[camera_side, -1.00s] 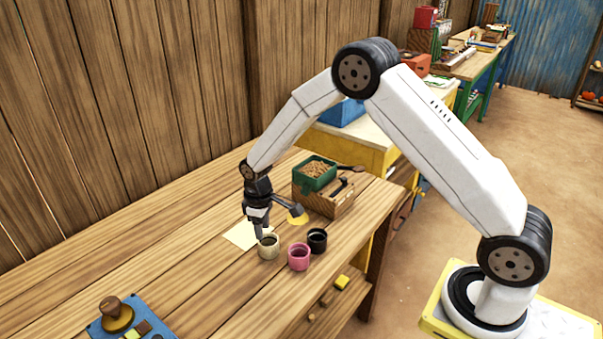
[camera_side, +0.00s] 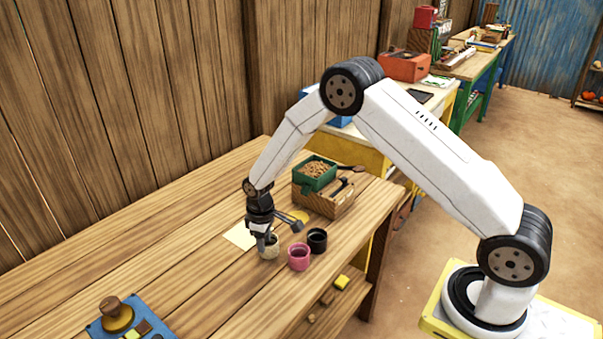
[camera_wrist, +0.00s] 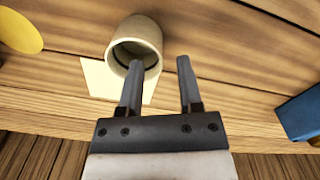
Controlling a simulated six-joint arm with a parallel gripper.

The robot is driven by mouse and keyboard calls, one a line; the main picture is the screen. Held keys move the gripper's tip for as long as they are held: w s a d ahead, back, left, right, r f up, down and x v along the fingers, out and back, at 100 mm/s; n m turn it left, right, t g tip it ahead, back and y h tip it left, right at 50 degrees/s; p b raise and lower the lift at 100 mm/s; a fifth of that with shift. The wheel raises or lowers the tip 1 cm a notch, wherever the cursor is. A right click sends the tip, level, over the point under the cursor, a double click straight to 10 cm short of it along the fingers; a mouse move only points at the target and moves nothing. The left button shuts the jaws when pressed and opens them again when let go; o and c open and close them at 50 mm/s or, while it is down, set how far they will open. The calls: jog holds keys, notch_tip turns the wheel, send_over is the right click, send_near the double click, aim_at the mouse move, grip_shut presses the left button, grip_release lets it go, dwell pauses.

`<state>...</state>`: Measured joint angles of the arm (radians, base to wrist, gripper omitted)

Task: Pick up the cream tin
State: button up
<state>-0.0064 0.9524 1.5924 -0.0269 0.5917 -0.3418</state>
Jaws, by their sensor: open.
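The cream tin (camera_side: 270,249) stands upright on the wooden bench, and its open top shows in the wrist view (camera_wrist: 137,30). My gripper (camera_side: 265,240) is low over it in the side view, partly hiding it. In the wrist view my gripper (camera_wrist: 158,72) is open. One fingertip overlaps the tin's mouth and the other is out to the right of the tin. I cannot tell whether a finger touches the tin. Nothing is held.
A pink tin (camera_side: 299,258) and a black tin (camera_side: 317,240) stand close to the right of the cream tin. A wooden box (camera_side: 322,204) carries a green tray (camera_side: 316,173) of grain.

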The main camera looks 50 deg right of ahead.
jog(key=shift+f, duration=1.5)
grip_shut()
